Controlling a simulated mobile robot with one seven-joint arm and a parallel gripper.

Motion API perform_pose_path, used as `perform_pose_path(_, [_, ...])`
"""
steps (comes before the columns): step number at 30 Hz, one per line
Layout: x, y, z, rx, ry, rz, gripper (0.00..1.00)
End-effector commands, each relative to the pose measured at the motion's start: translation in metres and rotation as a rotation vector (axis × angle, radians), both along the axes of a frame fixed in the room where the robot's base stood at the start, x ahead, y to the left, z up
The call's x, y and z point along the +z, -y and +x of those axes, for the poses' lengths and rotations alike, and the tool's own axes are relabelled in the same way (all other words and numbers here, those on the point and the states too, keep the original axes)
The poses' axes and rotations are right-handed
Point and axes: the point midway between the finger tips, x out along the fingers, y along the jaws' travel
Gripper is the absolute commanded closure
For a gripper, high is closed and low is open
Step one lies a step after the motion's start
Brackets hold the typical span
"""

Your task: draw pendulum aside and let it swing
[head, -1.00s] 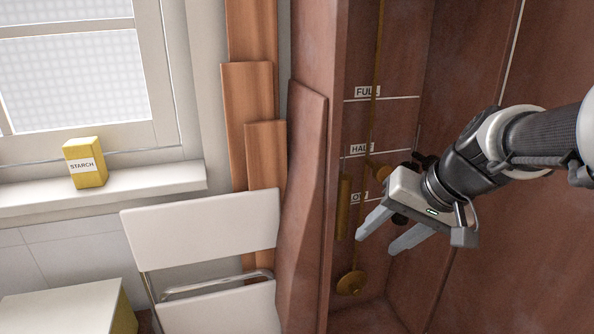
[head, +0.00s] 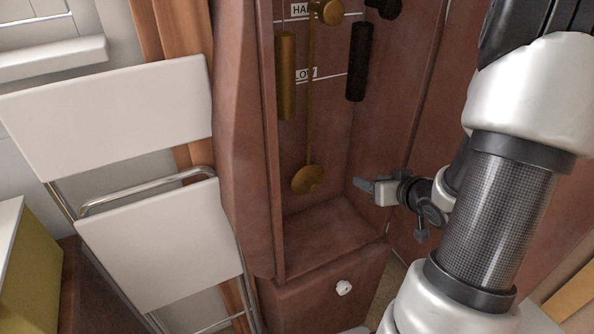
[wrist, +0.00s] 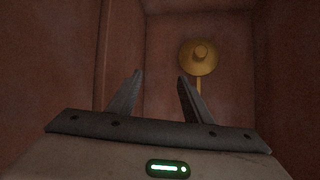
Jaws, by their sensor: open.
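The pendulum is a thin brass rod (head: 310,120) with a round brass bob (head: 308,179) at its lower end. It hangs in the tall reddish-brown case, close to upright. In the wrist view the bob (wrist: 200,57) shows ahead, right of centre, beyond the fingertips, with the rod below it in the picture. My gripper (head: 362,185) is at the right side of the case opening, right of the bob at about its height and apart from it. In the wrist view my gripper (wrist: 160,78) is open, with nothing between its fingers.
A brass cylinder weight (head: 286,75) hangs left of the rod and a black one (head: 358,62) right of it. The case's side wall (head: 243,140) stands left. A white knob (head: 344,288) is below.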

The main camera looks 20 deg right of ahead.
Motion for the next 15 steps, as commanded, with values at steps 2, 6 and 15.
perform_pose_path(2, [-0.028, -0.015, -0.019, 0.071, 0.044, 0.087, 0.55])
perform_pose_path(6, [-0.035, -0.039, -0.038, 0.161, 0.109, 0.199, 0.55])
perform_pose_path(15, [-0.044, -0.056, -0.02, 0.194, 0.131, 0.233, 0.55])
